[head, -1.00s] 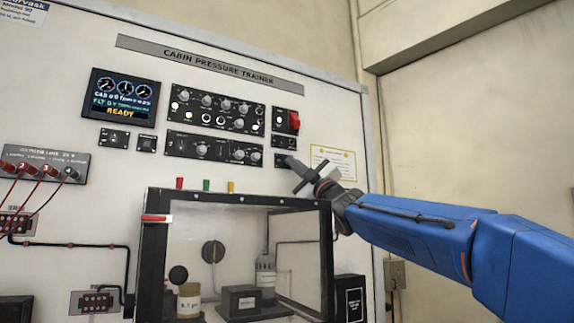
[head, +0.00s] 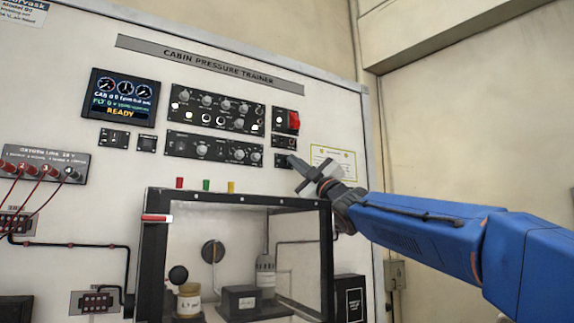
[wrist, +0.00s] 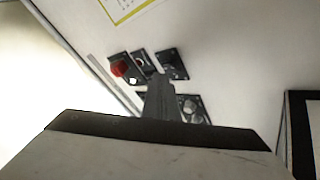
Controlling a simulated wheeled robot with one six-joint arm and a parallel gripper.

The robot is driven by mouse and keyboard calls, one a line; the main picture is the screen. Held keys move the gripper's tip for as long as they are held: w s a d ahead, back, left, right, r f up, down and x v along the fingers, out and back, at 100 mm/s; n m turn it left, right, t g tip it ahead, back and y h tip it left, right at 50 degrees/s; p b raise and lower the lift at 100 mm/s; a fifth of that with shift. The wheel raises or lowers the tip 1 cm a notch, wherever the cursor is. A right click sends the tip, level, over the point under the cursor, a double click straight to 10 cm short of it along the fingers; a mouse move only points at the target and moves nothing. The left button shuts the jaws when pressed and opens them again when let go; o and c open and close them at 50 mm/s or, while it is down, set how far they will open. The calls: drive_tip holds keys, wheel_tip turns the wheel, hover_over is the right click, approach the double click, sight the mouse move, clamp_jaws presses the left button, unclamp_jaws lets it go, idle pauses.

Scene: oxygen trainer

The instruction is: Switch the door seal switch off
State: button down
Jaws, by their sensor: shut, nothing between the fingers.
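The cabin pressure trainer panel (head: 75,60) carries several small switch plates, with labels too small to read, so I cannot tell for sure which is the door seal switch. My gripper (head: 292,158) is shut and empty, its fingertips in front of or beside the lowest small plate (head: 280,160) in the right column. Whether they touch it I cannot tell. In the wrist view my fingertips (wrist: 158,82) point at the panel, between a dark switch plate (wrist: 172,62) and a plate with a round knob (wrist: 191,108), and hide part of the plates behind.
A red guarded switch (head: 293,121) sits above, with another small plate (head: 284,141) between. Knob panels (head: 215,107) lie to the left. A black-framed clear chamber (head: 240,198) stands below my gripper. A yellow-bordered notice (head: 334,163) is on the right.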

drive_tip(key=s+d, duration=0.2)
drive_tip(key=s, duration=0.2)
drive_tip(key=shift+d+r, duration=0.3)
drive_tip(key=shift+d, duration=0.1)
idle(0.6)
drive_tip(key=s+d+f+m+g+h, duration=0.1)
drive_tip(key=s+d+f+m+h, duration=0.1)
drive_tip(key=d+f+m+h, duration=0.55)
drive_tip(key=s+d+f+m+g+h, duration=0.1)
drive_tip(key=s+d+f+m+h, duration=0.15)
drive_tip(key=d+f, duration=0.9)
drive_tip(key=s+d+f+m+g+h, duration=0.15)
drive_tip(key=d+f+m+h, duration=0.35)
drive_tip(key=f, duration=1)
drive_tip(key=s+d+f+m+g+h, duration=0.1)
drive_tip(key=s+d+f+m+g, duration=0.1)
drive_tip(key=s+f, duration=0.8)
drive_tip(key=s+d+f+m+g+h, duration=0.1)
drive_tip(key=s+f+g, duration=0.3)
drive_tip(key=s+f, duration=0.7)
drive_tip(key=s+d+f+m+g, duration=0.2)
drive_tip(key=s+d+f+g, duration=0.2)
drive_tip(key=s+f, duration=0.7)
wheel_tip(320, 180, down, 6)
drive_tip(key=shift+s+r+m+h, duration=0.15)
drive_tip(key=shift+m+h, duration=0.25)
